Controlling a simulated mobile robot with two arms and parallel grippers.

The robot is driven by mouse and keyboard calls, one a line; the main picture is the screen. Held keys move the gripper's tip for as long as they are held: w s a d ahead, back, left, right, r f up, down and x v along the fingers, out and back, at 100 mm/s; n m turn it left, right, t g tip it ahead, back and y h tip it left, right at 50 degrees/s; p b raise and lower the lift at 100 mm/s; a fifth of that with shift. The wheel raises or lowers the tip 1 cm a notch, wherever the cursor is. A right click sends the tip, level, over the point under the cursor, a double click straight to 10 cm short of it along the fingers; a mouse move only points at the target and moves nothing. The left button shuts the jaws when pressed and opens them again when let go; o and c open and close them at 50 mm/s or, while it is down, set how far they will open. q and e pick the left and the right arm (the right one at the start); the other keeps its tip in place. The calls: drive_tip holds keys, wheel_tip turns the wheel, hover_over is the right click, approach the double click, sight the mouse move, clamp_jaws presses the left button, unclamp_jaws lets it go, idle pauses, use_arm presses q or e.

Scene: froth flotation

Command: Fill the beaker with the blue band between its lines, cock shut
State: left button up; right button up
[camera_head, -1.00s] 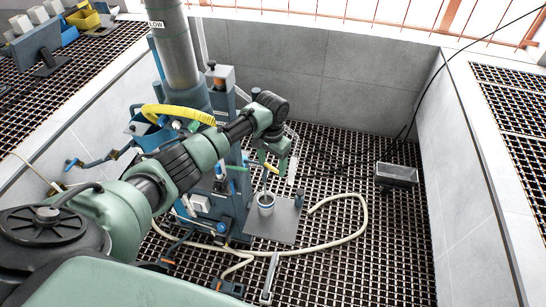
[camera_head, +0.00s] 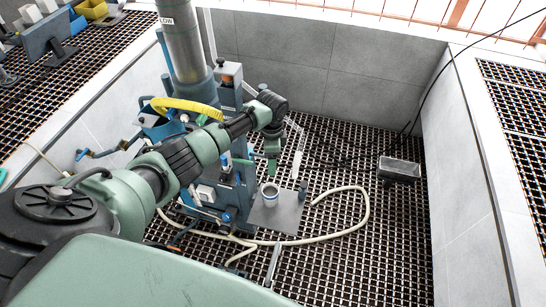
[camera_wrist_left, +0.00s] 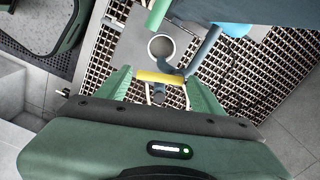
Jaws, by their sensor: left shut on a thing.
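A pale beaker (camera_head: 269,196) with a darker bluish band stands upright on a grey plate (camera_head: 287,216) in the head view. In the left wrist view I look down into the beaker (camera_wrist_left: 161,47), a pale ring with a grey inside; its level and lines are too small to read. My left gripper (camera_head: 272,170) points down just above the beaker. In the wrist view my left gripper (camera_wrist_left: 160,78) is shut on a yellow handle (camera_wrist_left: 160,77) by a blue-grey pipe (camera_wrist_left: 205,50). This looks like the cock's handle. The spout is not clear. My right gripper is not in view.
The blue column machine (camera_head: 235,130) stands just left of the beaker. A cream hose (camera_head: 352,232) loops over the dark grating. A grey box (camera_head: 399,171) lies to the right. Grey walls (camera_head: 300,80) enclose the pit; the grating at right is mostly clear.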

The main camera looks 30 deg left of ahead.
use_arm(q)
drive_tip(key=shift+m, duration=0.4)
drive_tip(key=o, duration=1.1)
drive_tip(key=shift+r, duration=0.1)
wheel_tip(320, 180, up, 8)
drive_tip(key=shift+b, duration=0.45)
